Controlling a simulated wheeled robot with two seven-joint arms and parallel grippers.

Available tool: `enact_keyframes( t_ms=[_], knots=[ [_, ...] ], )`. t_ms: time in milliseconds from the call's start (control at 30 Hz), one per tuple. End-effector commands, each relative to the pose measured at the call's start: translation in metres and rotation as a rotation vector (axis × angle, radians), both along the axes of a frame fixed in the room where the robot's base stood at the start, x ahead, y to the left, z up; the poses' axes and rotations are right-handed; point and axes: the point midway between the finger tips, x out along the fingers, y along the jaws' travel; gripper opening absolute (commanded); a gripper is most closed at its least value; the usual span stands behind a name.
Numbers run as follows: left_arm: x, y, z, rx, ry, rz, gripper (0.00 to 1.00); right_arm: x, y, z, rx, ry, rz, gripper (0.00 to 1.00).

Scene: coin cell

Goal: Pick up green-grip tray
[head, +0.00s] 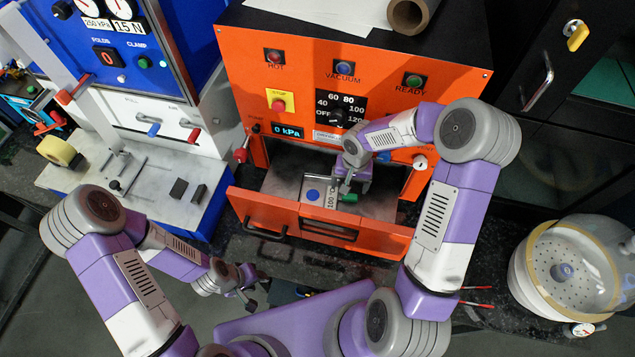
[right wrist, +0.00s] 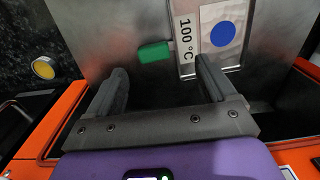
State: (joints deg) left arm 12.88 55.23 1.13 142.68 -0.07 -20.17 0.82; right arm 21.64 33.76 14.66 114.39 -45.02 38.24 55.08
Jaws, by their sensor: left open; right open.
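The green-grip tray (head: 316,186) is a metal plate with a blue dot and a "100 °C" label. It sits inside the opening of the orange oven, and also shows in the right wrist view (right wrist: 232,58). Its green grip (head: 348,198) sticks out on one side; in the right wrist view the grip (right wrist: 155,52) appears between and slightly beyond the fingertips. My right gripper (right wrist: 162,70) is open and empty, just over the grip; contact cannot be told. My left gripper (head: 252,291) is open and empty, low in front of the oven, away from the tray.
The orange oven (head: 300,85) has its front door (head: 268,222) lowered, with side walls close around my right gripper. A blue and white press (head: 150,110) stands at left. A clear-domed round vessel (head: 565,270) stands at right. A cardboard roll (head: 411,14) lies on top.

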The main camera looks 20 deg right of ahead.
Motion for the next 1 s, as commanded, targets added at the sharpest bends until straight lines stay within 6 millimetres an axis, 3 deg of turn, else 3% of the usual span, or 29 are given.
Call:
enact_keyframes(
  t_ms=[167,667,967,1000],
  knots=[
    [0.0,0.0,0.002,0.0,0.001,0.0,0.43,0.001,0.001,-0.01,-0.033,0.009,0.03,0.84],
    [0.0,0.0,0.007,0.0,0.001,0.0,0.43,0.002,-0.009,-0.072,-0.032,0.008,0.029,0.84],
    [0.0,0.0,0.007,0.0,0.001,0.0,0.43,0.003,-0.009,-0.077,-0.032,0.005,0.029,0.84],
    [0.0,0.0,0.007,0.0,0.001,0.0,0.43,0.003,-0.009,-0.077,-0.032,0.005,0.029,0.79]
  ],
)
